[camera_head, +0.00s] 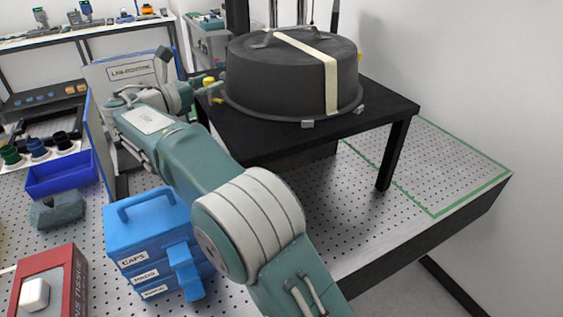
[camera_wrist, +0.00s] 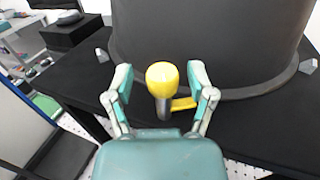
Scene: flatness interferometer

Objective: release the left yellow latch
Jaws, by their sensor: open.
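The left yellow latch has a round yellow knob (camera_wrist: 162,76) on a grey stem, with a yellow arm reaching right towards the black drum's base. My gripper (camera_wrist: 160,86) is open, with one finger on each side of the knob and a visible gap on both sides. I cannot tell how deep the knob sits between the fingers. In the head view the latch (camera_head: 209,81) shows small at the left side of the black drum (camera_head: 290,75), beside my gripper (camera_head: 198,88). Another yellow piece (camera_head: 360,56) shows at the drum's right edge.
The drum stands on a black raised table (camera_head: 375,112); a cream strap crosses its lid. Small grey blocks (camera_head: 307,124) sit by its rim. A labelled panel (camera_head: 135,72) stands behind my wrist. A blue caps box (camera_head: 150,240) is below my arm. The perforated bench at right is clear.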

